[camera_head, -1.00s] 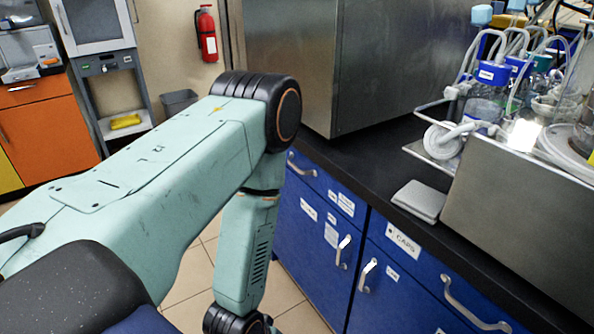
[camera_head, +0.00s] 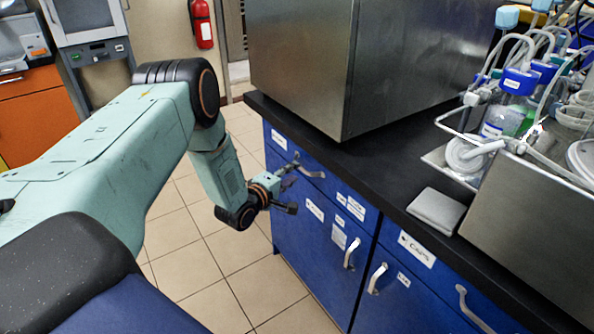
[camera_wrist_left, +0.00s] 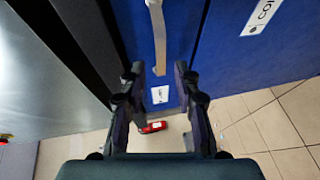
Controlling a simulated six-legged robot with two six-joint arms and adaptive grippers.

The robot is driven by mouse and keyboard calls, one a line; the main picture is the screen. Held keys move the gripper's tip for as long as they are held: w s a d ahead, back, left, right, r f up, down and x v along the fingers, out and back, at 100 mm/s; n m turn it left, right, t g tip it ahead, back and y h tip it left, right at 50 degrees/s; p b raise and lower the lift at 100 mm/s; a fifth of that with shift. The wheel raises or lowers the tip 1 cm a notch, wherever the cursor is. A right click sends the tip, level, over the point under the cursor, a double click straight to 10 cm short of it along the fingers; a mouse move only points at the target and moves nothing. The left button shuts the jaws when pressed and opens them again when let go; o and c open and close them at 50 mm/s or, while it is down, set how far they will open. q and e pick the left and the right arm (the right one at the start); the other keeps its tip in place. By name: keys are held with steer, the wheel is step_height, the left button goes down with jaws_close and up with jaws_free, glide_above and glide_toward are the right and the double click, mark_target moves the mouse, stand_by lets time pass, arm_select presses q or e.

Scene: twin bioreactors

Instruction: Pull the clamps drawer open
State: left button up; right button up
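A blue top drawer (camera_head: 318,190) is at the left end of the bench, under the black top; it looks closed. Its labels are too small to read as "clamps". Its curved metal handle (camera_head: 311,172) is near the upper edge. My left gripper (camera_head: 291,188) is just in front of the drawer, at the left of the handle. In the left wrist view the two fingers (camera_wrist_left: 157,72) stand apart, with the pale handle (camera_wrist_left: 156,35) lined up between them. I cannot tell whether they touch it. My right gripper is not in view.
A drawer labelled CAPS (camera_head: 417,249) and more handles are to the right. A large steel box (camera_head: 318,70) and tubed bottles (camera_head: 507,105) stand on the black bench top (camera_head: 380,165). Tiled floor (camera_head: 215,265) in front is free.

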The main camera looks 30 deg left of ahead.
mark_target(300, 168)
arm_select(q)
steer(key=w, duration=0.4)
steer(key=shift+f+b, duration=0.35)
steer(key=shift+f, duration=0.05)
steer(key=shift+s+d, duration=0.1)
steer(key=shift+c, duration=0.2)
jaws_close()
